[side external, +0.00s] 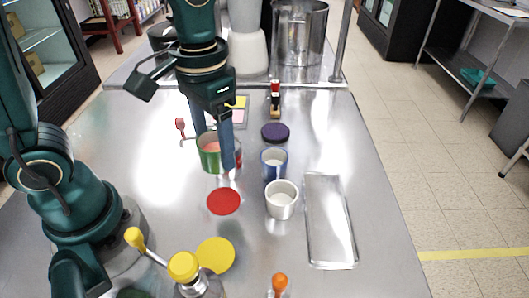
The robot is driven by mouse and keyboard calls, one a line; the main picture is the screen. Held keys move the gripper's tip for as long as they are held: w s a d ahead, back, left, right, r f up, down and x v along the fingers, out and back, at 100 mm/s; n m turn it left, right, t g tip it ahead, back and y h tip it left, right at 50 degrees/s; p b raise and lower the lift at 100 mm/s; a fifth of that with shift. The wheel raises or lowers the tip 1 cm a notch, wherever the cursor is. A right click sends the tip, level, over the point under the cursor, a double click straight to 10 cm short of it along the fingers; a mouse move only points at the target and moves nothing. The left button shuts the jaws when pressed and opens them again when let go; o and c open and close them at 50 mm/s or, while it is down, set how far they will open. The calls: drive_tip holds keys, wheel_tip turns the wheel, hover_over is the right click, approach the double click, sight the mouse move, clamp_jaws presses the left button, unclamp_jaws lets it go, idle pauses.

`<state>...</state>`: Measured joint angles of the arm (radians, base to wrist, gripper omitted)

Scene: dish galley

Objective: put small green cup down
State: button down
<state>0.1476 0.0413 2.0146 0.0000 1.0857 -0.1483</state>
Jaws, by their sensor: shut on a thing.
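The small green cup (209,164) is near the middle of the steel table, upright, with a pinkish inside. My gripper (214,155) points down with its blue fingers at the cup, one at the near right side and one behind the rim, and is shut on it. A strip of red shows just right of the near finger; I cannot tell whether it belongs to the cup or to something behind it. The cup's base is close to the table top, but I cannot tell whether it touches.
A red disc (223,202) and a yellow disc (216,255) lie in front. A blue cup (273,171), white cup (281,207), dark purple disc (275,132) and metal tray (345,238) are to the right. A yellow-topped bottle (184,268) stands at the front. The table's left side has free room.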

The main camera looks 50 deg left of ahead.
idle(0.5)
drive_tip(key=w+d+r+m, duration=0.1)
drive_tip(key=w+d+m, duration=0.35)
drive_tip(key=w, duration=0.85)
drive_tip(key=d+f, duration=0.2)
drive_tip(key=d, duration=0.1)
drive_tip(key=d+f, duration=0.2)
drive_tip(key=d, duration=0.2)
drive_tip(key=s+d+f, duration=0.1)
drive_tip(key=d+f, duration=0.1)
drive_tip(key=d, duration=0.2)
drive_tip(key=shift+s+f, duration=0.1)
drive_tip(key=shift+f, duration=2.15)
unclamp_jaws()
drive_tip(key=shift+f, duration=0.15)
